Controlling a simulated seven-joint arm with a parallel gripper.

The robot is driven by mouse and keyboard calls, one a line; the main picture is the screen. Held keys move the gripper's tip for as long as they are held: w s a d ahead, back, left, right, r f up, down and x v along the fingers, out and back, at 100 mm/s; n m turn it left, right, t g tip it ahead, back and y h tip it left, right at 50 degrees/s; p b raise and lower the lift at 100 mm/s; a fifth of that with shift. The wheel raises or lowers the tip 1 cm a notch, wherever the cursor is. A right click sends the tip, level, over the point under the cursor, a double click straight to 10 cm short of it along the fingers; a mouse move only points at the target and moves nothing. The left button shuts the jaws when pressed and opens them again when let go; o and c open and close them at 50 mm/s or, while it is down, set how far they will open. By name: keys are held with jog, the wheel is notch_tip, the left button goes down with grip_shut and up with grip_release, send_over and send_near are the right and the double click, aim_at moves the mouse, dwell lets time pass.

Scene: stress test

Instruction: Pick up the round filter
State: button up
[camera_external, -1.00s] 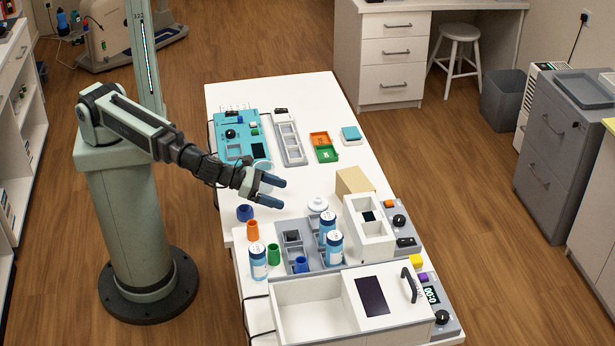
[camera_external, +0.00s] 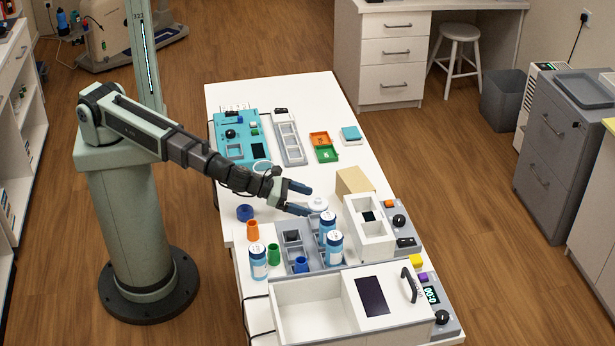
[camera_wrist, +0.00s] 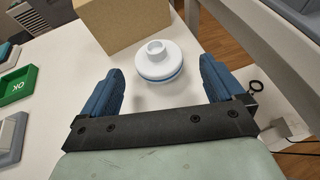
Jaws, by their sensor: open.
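The round filter (camera_external: 318,203) is a white disc with a raised neck and a thin blue band, lying on the white table. In the wrist view the filter (camera_wrist: 158,62) sits ahead of my gripper, roughly centred between the two fingers and a little beyond their tips. My gripper (camera_external: 304,199) is open and empty, with its dark blue fingers spread. In the wrist view my gripper (camera_wrist: 163,78) shows both fingers apart, with nothing between them. In the external view the fingers are just left of the filter.
A tan block (camera_external: 354,182) stands right behind the filter. A white box (camera_external: 370,235) is to its right. Blue-and-white bottles (camera_external: 328,229) stand in a grey tray (camera_external: 313,225) in front. A green OK tray (camera_wrist: 17,84) lies at the wrist view's left.

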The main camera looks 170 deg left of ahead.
aim_at(313, 203)
jog(key=x, duration=0.5)
jog(key=shift+s+a+r, duration=0.1)
jog(key=shift+r, duration=0.05)
jog(key=c, duration=1)
